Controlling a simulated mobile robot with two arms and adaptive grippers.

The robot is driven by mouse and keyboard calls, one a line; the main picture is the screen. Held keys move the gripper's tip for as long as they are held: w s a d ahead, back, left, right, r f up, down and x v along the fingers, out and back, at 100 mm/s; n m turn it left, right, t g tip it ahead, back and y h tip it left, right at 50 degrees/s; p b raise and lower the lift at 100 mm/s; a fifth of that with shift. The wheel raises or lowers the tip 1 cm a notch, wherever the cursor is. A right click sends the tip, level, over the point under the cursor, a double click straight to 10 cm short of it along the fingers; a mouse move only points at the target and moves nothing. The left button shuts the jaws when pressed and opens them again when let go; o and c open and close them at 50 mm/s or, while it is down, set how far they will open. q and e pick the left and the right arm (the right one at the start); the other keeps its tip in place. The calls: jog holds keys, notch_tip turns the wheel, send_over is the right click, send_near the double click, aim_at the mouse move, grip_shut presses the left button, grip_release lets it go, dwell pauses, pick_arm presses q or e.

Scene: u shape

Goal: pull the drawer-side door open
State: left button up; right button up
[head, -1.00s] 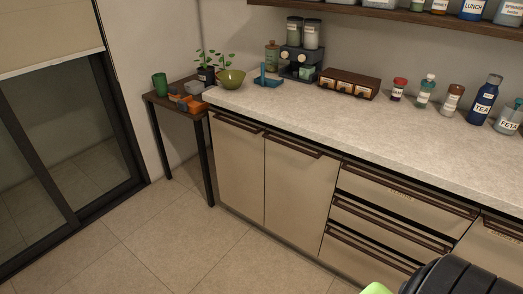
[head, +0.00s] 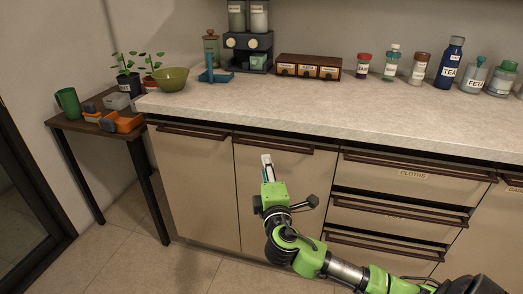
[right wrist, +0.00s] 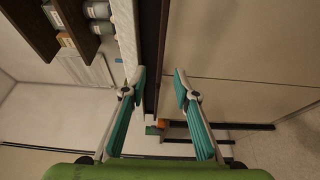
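The beige door beside the drawers (head: 262,218) is closed in the head view, with a dark bar handle (head: 290,148) along its top edge. My right gripper (head: 267,160) is raised in front of this door, just below the handle in the picture. In the right wrist view the right gripper (right wrist: 158,72) is open, its two teal-padded fingers apart. A dark strip (right wrist: 151,50), apparently the handle, runs beyond the gap between the fingertips. No grip on it shows. My left gripper is not in view.
Another closed door (head: 192,190) is to the left, and a stack of drawers (head: 405,180) to the right. A small side table (head: 80,122) stands at the left. Floor in front is clear.

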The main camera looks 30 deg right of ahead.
aim_at(261, 147)
jog(key=x, duration=1.1)
jog(key=shift+w+f+b, duration=0.1)
jog(key=shift+w+b, duration=0.15)
jog(key=shift+b, duration=0.1)
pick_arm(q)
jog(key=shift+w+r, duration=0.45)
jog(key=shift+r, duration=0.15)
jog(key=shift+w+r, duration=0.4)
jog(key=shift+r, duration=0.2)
pick_arm(e)
jog(key=shift+x, duration=0.8)
grip_shut()
